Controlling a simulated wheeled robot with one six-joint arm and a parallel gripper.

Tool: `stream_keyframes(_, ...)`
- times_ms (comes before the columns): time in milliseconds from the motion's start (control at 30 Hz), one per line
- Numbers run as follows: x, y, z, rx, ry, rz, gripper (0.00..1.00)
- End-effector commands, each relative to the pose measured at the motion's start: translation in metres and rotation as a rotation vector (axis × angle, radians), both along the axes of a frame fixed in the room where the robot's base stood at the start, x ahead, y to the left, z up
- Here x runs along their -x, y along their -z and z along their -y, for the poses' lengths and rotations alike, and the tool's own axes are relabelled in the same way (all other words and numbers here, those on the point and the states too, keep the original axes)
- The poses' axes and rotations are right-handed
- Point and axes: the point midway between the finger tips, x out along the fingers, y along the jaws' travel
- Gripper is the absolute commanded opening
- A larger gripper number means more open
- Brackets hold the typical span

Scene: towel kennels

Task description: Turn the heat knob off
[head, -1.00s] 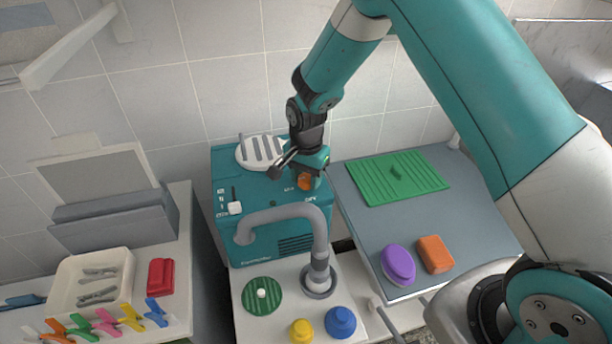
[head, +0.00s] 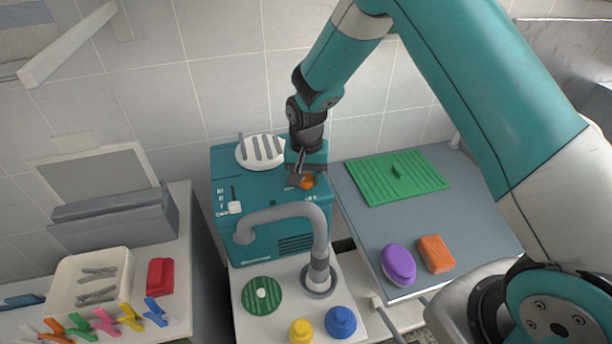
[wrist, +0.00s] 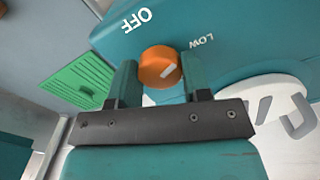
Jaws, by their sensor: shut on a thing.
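The orange heat knob (head: 308,182) is on the front top of the teal dryer box (head: 228,181). In the wrist view the knob (wrist: 155,62) sits between the two fingers of my gripper (wrist: 160,80), which is shut on it. In the head view my gripper (head: 302,178) hides part of the knob.
A white slotted round cover (head: 261,151) and a white slider (head: 235,207) are on the box. A grey curved pipe (head: 318,235) rises close in front. A green ribbed mat (head: 420,185) lies on the grey table at the right. The wall stands close behind.

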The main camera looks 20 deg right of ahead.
Motion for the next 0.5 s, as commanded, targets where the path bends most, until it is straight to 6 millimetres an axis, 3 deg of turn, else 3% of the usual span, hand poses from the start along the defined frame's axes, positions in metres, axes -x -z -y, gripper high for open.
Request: stream_keyframes(500,-0.0002,-0.0003,0.0000,-0.001,-0.490,0.001,0.20)
